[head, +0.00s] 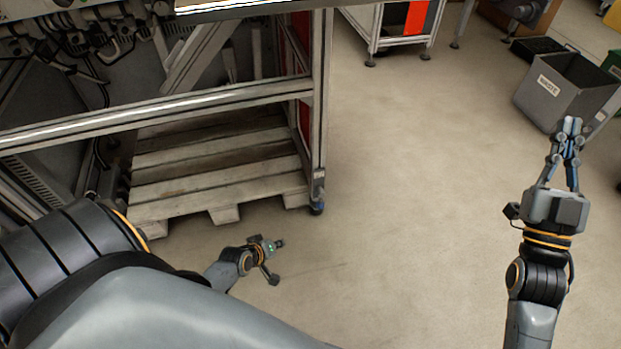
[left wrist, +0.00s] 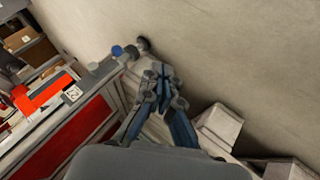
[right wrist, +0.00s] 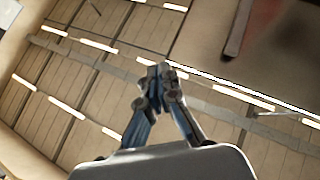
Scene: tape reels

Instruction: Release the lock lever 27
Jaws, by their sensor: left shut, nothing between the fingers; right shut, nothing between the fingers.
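I cannot make out lock lever 27 in any view. My left gripper (head: 279,243) is low over the floor, in front of the pallet under the machine frame. The left wrist view shows its fingers (left wrist: 163,72) closed together with nothing between them. My right gripper (head: 571,122) points up at the right of the head view, in front of the grey waste bin. The right wrist view shows its fingers (right wrist: 156,72) shut and empty, pointing toward the ceiling. Neither gripper touches anything that I can see.
An aluminium machine frame (head: 170,103) with cables and fittings fills the upper left. A wooden pallet (head: 215,180) lies under it. A waste bin (head: 552,95) stands at the right. The floor (head: 420,190) between is clear. A red panel (left wrist: 70,140) shows in the left wrist view.

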